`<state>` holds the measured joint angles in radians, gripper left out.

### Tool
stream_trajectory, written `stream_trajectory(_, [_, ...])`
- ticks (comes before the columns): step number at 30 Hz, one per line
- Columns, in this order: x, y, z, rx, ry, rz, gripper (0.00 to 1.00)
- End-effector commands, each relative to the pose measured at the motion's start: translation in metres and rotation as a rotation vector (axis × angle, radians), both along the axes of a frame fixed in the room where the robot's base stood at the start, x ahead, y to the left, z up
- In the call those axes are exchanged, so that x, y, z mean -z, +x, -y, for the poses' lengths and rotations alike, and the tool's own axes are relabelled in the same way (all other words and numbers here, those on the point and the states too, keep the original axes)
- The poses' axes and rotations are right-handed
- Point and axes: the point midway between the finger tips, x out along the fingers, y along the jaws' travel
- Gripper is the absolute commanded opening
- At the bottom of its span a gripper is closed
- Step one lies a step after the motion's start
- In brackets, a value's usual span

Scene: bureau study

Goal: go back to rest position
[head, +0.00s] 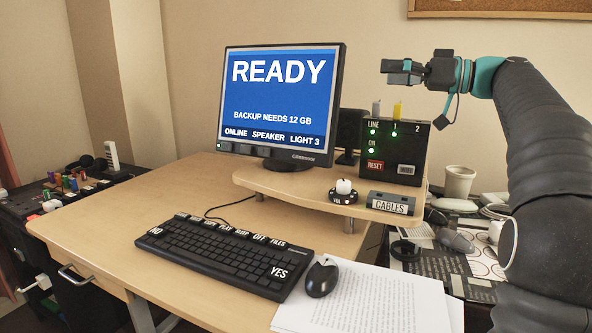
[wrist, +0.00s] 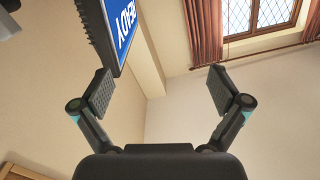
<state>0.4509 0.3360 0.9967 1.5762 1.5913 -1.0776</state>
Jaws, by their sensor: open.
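My gripper (head: 402,72) is raised in the air at the upper right of the head view, above and behind the black switch box on the desk shelf. In the wrist view its two fingers (wrist: 160,92) are spread wide with nothing between them. My arm comes in from the right side of the head view and bends toward the left at the top. The wrist view looks toward a wall corner, a window and red curtains.
The monitor (head: 278,100) reads READY. The black box (head: 397,150) has lit green lights and two switches. A keyboard (head: 215,252), mouse (head: 322,277) and papers (head: 365,299) lie on the desk (head: 110,215). A white cup (head: 459,182) stands right of the shelf. Air around my gripper looks clear.

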Motion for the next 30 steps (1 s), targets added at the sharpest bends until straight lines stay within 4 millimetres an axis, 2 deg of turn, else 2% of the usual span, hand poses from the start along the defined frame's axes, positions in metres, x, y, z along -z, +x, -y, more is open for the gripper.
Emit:
stream_trajectory(2, [0.0, 0.0, 0.0, 0.0, 0.0, 0.0, 0.98])
stream_trajectory(11, [0.02, -0.011, -0.027, 0.041, -0.048, -0.14, 0.98])
stream_trajectory(19, [0.055, -0.033, -0.052, 0.115, -0.119, -0.319, 0.98])
stream_trajectory(23, [0.084, -0.057, -0.068, 0.176, -0.179, -0.44, 0.98])
stream_trajectory(26, [0.117, -0.084, -0.079, 0.246, -0.244, -0.551, 0.98])
stream_trajectory(30, [0.17, -0.131, -0.088, 0.361, -0.347, -0.689, 0.98])
